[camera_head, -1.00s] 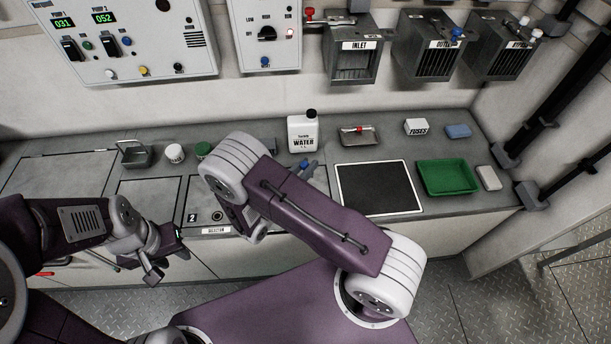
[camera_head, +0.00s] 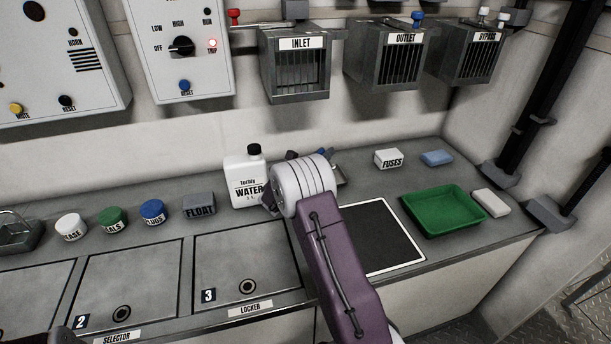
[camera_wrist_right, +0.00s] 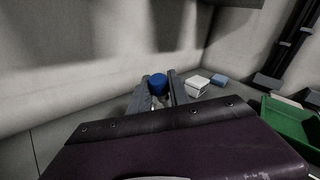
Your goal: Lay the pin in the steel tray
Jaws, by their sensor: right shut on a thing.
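The pin shows a round blue head (camera_wrist_right: 158,84) between the two grey fingers of my right gripper (camera_wrist_right: 160,92) in the right wrist view. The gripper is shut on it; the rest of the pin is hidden. In the head view my right gripper (camera_head: 328,157) is mostly hidden behind its own pale wrist joint, above the back of the counter. Only a dark scrap of my left gripper (camera_head: 66,334) shows at the lower left edge.
A white water jug (camera_head: 244,180) stands just left of my right wrist. A fuses box (camera_head: 388,158), a blue block (camera_head: 436,158), a green tray (camera_head: 440,212) and a pale block (camera_head: 491,202) lie to the right. A black mat (camera_head: 385,240) is in front. Inlet boxes hang above.

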